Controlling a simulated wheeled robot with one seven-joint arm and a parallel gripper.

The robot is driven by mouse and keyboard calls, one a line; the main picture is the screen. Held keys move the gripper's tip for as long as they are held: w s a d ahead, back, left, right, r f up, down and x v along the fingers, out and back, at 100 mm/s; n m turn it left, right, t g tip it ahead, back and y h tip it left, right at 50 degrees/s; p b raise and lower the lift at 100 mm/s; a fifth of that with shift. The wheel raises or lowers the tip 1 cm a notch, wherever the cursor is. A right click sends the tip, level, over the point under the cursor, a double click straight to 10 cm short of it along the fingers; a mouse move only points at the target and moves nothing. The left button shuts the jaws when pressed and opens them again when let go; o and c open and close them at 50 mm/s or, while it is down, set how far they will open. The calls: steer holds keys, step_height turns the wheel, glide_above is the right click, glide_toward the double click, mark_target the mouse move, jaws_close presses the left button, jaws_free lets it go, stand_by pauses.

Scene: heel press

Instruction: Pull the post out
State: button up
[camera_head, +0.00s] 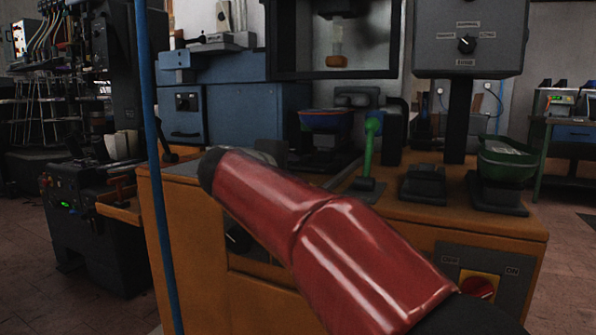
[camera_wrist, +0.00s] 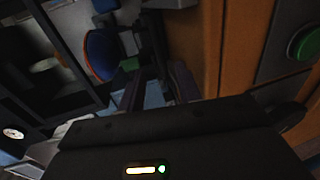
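A green upright piece with a rounded top (camera_head: 370,145) stands on a small dark base on the orange-brown bench (camera_head: 480,215). It looks most like the post, but I cannot tell for sure. My red arm crosses the head view and hides the bench's left front; my gripper cannot be made out there. In the wrist view my gripper (camera_wrist: 157,88) shows two dark fingers apart, with nothing visible held between them. A dark blue bowl with a red rim (camera_wrist: 103,54) lies beyond the fingers, to their left. The post is not clearly seen in the wrist view.
A blue bowl (camera_head: 325,119) sits behind the green piece, under a dark frame (camera_head: 397,40). A control box (camera_head: 468,38) stands on a column at right. A green tray (camera_head: 508,160) is at the bench's right end. A thin blue pole (camera_head: 152,130) rises at left.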

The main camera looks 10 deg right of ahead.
mark_target(303, 170)
steer(key=x, duration=0.5)
jaws_close()
